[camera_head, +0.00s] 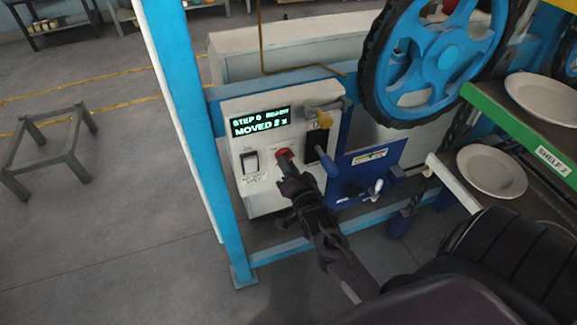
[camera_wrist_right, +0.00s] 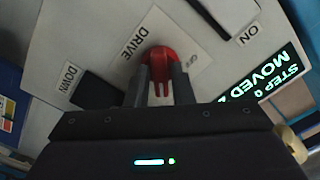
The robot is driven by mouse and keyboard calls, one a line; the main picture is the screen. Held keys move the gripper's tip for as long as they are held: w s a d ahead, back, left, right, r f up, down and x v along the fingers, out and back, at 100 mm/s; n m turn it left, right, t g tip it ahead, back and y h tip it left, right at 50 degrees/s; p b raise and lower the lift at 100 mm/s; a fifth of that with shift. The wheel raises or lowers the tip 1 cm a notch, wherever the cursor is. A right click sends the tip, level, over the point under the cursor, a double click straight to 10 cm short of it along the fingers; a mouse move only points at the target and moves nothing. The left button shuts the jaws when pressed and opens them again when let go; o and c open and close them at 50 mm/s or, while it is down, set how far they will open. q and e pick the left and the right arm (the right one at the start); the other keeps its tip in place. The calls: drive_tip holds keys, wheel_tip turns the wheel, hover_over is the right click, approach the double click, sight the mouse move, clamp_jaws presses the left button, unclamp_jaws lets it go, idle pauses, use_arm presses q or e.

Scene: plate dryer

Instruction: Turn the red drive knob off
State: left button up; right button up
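The red drive knob (camera_head: 284,156) is on the white control panel (camera_head: 240,143), below and right of the green-lettered display (camera_head: 260,122). In the right wrist view the red knob (camera_wrist_right: 160,62) sits beside the word DRIVE. My right gripper (camera_head: 286,170) is at the knob and partly covers it in the head view. In the right wrist view its two dark fingers (camera_wrist_right: 160,80) lie on either side of the red knob, close against it, with red showing between them. The knob's exact pointing direction is hard to read. My left gripper is not in view.
A large blue wheel (camera_head: 440,55) and green-edged shelves with white plates (camera_head: 492,171) stand further right.

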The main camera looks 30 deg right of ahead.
clamp_jaws()
drive_tip(key=shift+n, duration=0.4)
drive_tip(key=n+p, duration=0.5)
drive_tip(key=n, duration=1.2)
drive_tip(key=shift+d, duration=0.2)
drive_tip(key=shift+n, duration=0.3)
drive_tip(key=shift+o, duration=2)
unclamp_jaws()
